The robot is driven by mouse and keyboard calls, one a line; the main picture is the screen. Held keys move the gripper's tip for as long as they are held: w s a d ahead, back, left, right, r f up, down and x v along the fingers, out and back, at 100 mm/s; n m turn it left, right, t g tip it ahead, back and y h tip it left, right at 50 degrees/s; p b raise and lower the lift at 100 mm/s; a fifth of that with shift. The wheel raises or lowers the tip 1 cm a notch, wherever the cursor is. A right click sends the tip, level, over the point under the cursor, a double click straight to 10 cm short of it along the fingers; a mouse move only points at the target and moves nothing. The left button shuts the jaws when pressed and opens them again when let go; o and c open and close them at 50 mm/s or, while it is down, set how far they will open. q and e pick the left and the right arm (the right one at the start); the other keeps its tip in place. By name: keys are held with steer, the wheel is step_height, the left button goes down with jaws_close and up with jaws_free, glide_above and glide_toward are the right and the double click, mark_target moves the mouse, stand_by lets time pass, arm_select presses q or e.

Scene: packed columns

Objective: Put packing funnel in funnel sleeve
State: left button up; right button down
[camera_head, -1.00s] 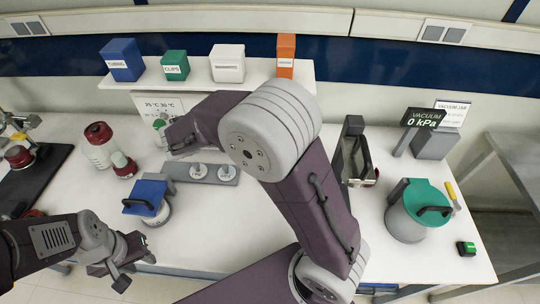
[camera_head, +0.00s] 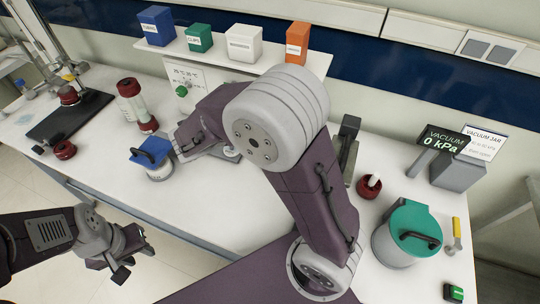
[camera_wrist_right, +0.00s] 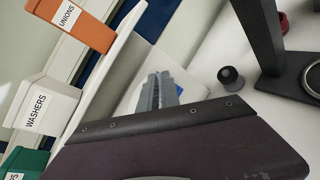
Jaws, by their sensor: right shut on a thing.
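My left gripper (camera_head: 136,262) hangs low in front of the table's edge, its fingers apart with nothing between them. My right arm bends over the table in the head view and hides its own gripper's fingertips there. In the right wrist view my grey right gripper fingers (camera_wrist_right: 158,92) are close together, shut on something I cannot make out. I cannot pick out the packing funnel for certain. A red ring-shaped holder (camera_head: 370,189) with a pale piece standing in it is right of my right arm; I cannot tell whether it is the funnel sleeve.
A blue-lidded jar (camera_head: 155,163) and a red-ended clear column (camera_head: 131,93) stand left of my right arm. A green-lidded vessel (camera_head: 400,240) and vacuum display (camera_head: 442,139) are at right. Labelled boxes line the back shelf (camera_head: 190,52).

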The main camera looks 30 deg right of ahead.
step_height(320, 180, down, 15)
steer(key=b, duration=0.1)
steer(key=shift+s+d+f+b, duration=0.15)
steer(key=shift+s+d+b, duration=0.15)
steer(key=shift+s+b, duration=0.05)
steer(key=c, duration=1.6)
jaws_free()
steer(key=shift+w, duration=0.1)
